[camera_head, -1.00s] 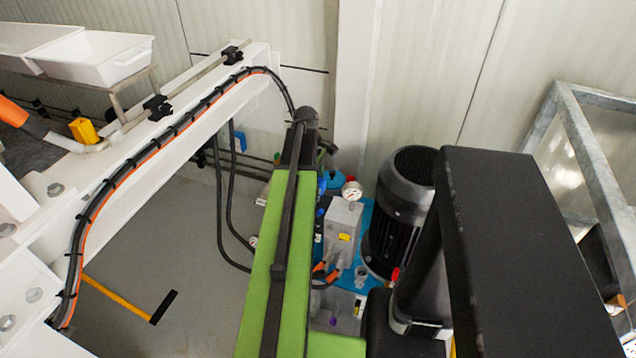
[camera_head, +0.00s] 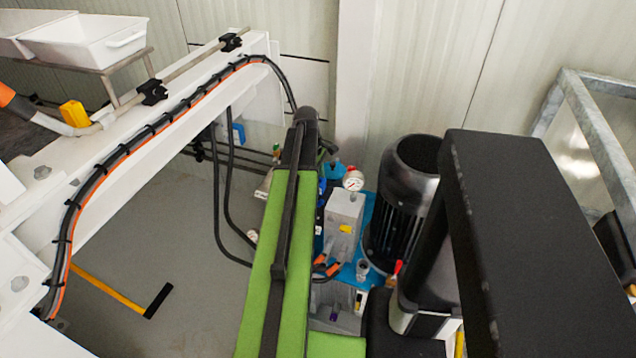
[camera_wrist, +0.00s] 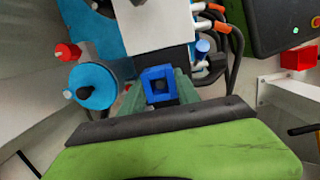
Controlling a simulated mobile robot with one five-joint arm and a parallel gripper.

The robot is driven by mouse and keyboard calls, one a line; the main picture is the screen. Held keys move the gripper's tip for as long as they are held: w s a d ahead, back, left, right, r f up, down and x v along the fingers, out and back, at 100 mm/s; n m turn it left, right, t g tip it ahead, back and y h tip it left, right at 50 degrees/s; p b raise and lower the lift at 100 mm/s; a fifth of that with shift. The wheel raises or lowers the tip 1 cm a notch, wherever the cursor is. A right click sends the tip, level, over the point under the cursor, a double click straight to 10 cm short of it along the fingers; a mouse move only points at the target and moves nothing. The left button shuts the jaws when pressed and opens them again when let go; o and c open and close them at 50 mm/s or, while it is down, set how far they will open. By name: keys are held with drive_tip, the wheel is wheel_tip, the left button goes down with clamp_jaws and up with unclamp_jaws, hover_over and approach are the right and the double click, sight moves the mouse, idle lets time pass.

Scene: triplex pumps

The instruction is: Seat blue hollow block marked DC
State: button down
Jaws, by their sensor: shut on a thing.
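A blue hollow block (camera_wrist: 160,71) with a square opening is in the wrist view, its dark hole facing the camera. My gripper (camera_wrist: 160,92) is shut on it, with grey-green fingers on either side. The marking DC cannot be made out. In the wrist view the block appears in front of a pale grey pump body (camera_wrist: 152,25), apparently apart from it, though the gap is hard to judge. In the head view my green arm hides the gripper and the block. The seat for the block cannot be identified.
The grey pump block (camera_head: 345,213) with a gauge (camera_head: 353,181) stands beside a black motor (camera_head: 408,190). In the wrist view a blue cylinder (camera_wrist: 93,87) and a red knob (camera_wrist: 67,52) are left of the block, and orange-ended hoses (camera_wrist: 208,8) right. A white beam (camera_head: 130,135) lies left.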

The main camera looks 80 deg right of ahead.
drive_tip(key=shift+f, duration=0.15)
drive_tip(key=c, duration=0.8)
unclamp_jaws()
drive_tip(key=w+r+p, duration=0.1)
drive_tip(key=r+p, duration=1)
drive_tip(key=w+r+p, duration=0.1)
drive_tip(key=r+p, duration=0.5)
drive_tip(key=shift+w+d+r, duration=0.1)
drive_tip(key=shift+w+d, duration=0.15)
drive_tip(key=shift+w, duration=0.1)
